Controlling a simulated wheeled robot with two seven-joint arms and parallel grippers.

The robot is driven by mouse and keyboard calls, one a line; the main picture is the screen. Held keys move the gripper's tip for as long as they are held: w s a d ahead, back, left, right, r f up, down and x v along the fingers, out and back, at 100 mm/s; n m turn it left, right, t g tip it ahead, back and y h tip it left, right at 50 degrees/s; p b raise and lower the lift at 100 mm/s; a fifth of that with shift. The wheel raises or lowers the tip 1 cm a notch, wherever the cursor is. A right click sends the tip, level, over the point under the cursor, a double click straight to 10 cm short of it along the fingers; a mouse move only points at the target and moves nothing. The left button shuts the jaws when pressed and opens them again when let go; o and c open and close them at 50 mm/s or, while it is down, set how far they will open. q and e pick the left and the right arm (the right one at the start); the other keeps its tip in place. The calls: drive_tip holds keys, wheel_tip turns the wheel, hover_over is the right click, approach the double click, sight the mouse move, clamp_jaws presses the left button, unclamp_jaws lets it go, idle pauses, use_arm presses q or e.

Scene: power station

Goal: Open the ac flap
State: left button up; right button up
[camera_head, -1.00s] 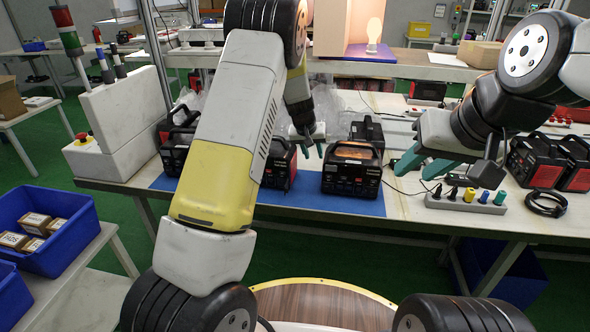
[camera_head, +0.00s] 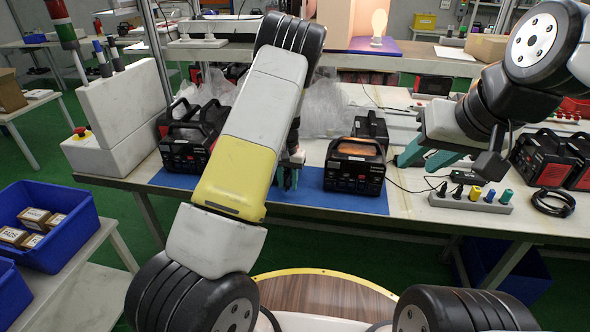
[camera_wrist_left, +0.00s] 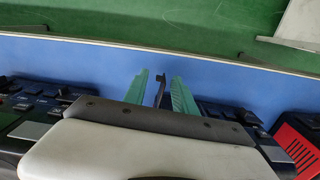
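A black power station with an orange top (camera_head: 355,168) stands on the blue mat (camera_head: 330,200). A second black unit with a red side panel shows partly in the left wrist view (camera_wrist_left: 300,145); in the head view my left arm hides most of that spot. My left gripper (camera_head: 288,178) points down over the mat, left of the orange-topped unit. In the left wrist view its teal fingers (camera_wrist_left: 160,92) are apart, with a small dark piece between them that I cannot identify. No AC flap can be made out clearly. My right gripper (camera_head: 426,158) is open and empty above the table.
Another black unit (camera_head: 188,140) stands at the mat's left. A grey strip with coloured plugs (camera_head: 472,198) and a coiled black cable (camera_head: 553,202) lie at the right. More black units (camera_head: 548,160) stand behind it. A blue bin (camera_head: 45,228) holds boxes at the left.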

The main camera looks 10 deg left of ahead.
use_arm(q)
drive_tip(key=shift+f, duration=0.1)
clamp_jaws()
drive_tip(key=shift+d+n, duration=0.15)
drive_tip(key=shift+n, duration=0.15)
drive_tip(key=n, duration=0.1)
drive_tip(key=d+n, duration=0.1)
drive_tip(key=n, duration=0.1)
drive_tip(key=shift+w+d+n, duration=0.2)
drive_tip(key=shift+n, duration=0.1)
drive_tip(key=shift+w+d+n, duration=0.2)
drive_tip(key=shift+d+n, duration=0.05)
drive_tip(key=shift+n, duration=0.6)
drive_tip(key=shift+w+d+n, duration=0.2)
drive_tip(key=shift+d+n, duration=0.05)
drive_tip(key=shift+n, duration=0.55)
drive_tip(key=shift+w+d+n, duration=0.2)
drive_tip(key=shift+d+n, duration=0.05)
drive_tip(key=shift+n, duration=0.6)
unclamp_jaws()
